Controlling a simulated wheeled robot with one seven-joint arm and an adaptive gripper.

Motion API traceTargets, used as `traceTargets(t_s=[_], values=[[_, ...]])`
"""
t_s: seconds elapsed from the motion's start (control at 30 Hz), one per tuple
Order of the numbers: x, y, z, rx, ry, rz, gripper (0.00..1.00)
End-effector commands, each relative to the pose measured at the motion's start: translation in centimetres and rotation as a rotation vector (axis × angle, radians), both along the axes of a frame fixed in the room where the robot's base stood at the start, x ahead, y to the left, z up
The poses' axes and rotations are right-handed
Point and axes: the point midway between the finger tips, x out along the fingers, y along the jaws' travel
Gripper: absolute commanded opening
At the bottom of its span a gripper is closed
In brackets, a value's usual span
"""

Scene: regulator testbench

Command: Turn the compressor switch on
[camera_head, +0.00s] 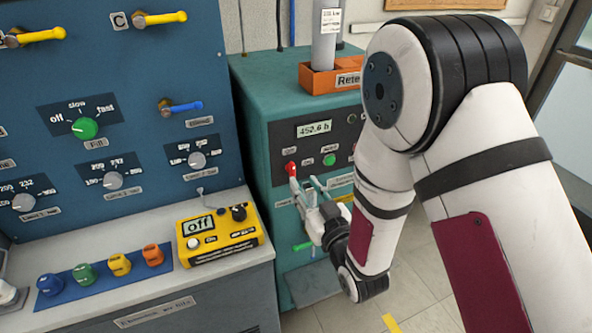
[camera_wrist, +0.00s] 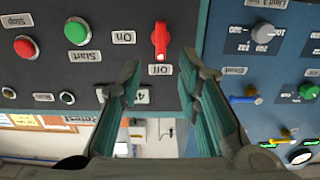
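The compressor switch is a red rotary knob (camera_wrist: 160,41) on the dark panel of the teal cabinet. In the wrist view, which is upside down, its long handle lies in line with the "Off" label (camera_wrist: 159,70), and the "On" label (camera_wrist: 123,37) is to its left. In the head view the red knob (camera_head: 291,168) shows just beyond the fingertips. My gripper (camera_head: 307,186) is in front of the panel. In the wrist view my gripper (camera_wrist: 160,66) is open, its teal-padded fingers apart with the knob beyond the gap. I see no contact with the knob.
A green button (camera_wrist: 76,32) and a red button (camera_wrist: 24,46) sit on the same panel. A display (camera_head: 313,129) is above the knob. An orange tray (camera_head: 335,78) stands on the cabinet. The blue panel (camera_head: 130,150) and yellow meter (camera_head: 219,235) are left.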

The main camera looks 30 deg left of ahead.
Motion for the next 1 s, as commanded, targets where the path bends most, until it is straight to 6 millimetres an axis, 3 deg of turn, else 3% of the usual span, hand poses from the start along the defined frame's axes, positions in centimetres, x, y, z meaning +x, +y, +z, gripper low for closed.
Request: traceTargets(t_s=[0.33,0.8,0.93,1.0], values=[[3.7,4.3,0.0,0.0,0.0,0.0,0.31],[4.5,5.2,0.0,-0.001,0.001,-0.001,0.31],[4.5,5.2,0.0,-0.001,0.001,-0.001,0.01],[4.5,5.2,0.0,-0.001,0.001,-0.001,0.0]])
